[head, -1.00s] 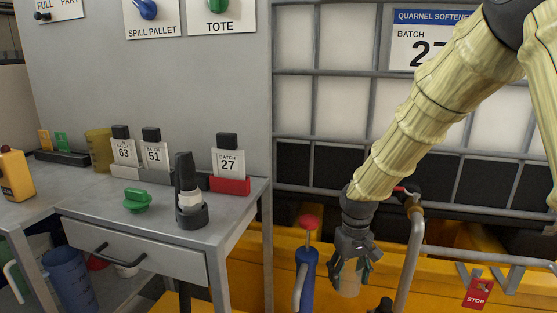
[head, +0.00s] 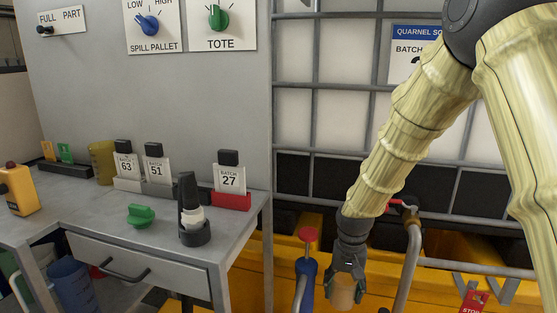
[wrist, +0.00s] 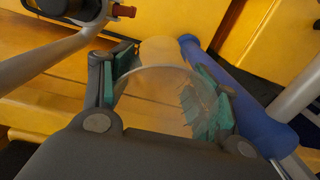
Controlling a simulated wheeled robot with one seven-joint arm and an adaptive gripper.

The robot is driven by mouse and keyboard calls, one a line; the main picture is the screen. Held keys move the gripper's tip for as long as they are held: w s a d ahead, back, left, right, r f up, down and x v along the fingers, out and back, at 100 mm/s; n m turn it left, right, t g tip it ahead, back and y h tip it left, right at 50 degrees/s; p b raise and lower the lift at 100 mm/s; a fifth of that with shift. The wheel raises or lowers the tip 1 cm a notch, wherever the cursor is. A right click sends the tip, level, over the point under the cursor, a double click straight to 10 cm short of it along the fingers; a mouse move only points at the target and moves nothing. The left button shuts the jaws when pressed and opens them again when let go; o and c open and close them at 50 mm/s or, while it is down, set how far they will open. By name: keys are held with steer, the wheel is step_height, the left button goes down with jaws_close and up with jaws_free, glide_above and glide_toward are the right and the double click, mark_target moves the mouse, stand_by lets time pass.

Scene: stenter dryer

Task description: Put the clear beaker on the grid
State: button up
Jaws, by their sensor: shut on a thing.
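My gripper (head: 345,284) points down at the lower right of the head view and is shut on the clear beaker (head: 342,294). The beaker hangs between the fingers, above the yellow structure (head: 400,285). In the wrist view the see-through beaker (wrist: 158,95) shows between the two green-padded fingers, its round rim towards the camera. Its lower end is hard to make out against the yellow behind. I cannot clearly pick out the grid; a yellow slatted surface (wrist: 55,75) lies below and left of the beaker in the wrist view.
A grey pipe (head: 411,260) with a red valve lever rises just right. A red stop tag (head: 473,301) hangs further right. A metal table (head: 90,205) with batch cards stands left.

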mark_target(347, 297)
steer(key=shift+s+a+r+n+p, duration=0.1)
steer(key=shift+s+r+n+p, duration=0.3)
steer(key=shift+p, duration=0.9)
steer(key=shift+s+a+r+p, duration=0.1)
steer(key=shift+s+p, duration=0.5)
steer(key=shift+p, duration=0.7)
steer(key=s+p, duration=0.1)
steer(key=p, duration=0.1)
steer(key=s+p, duration=0.1)
steer(key=p, duration=0.2)
steer(key=shift+s+r+n, duration=0.15)
steer(key=shift+r+n, duration=0.1)
steer(key=shift+n, duration=0.15)
steer(key=p, duration=0.1)
steer(key=s+p, duration=0.1)
steer(key=p, duration=0.1)
steer(key=s+p, duration=0.1)
steer(key=p, duration=0.1)
steer(key=shift+s+d+r+n, duration=0.25)
steer(key=shift+r+n, duration=0.1)
steer(key=shift+n, duration=0.05)
steer(key=shift+s+d+p, duration=0.15)
steer(key=shift+s+p, duration=0.6)
steer(key=shift+p, duration=0.45)
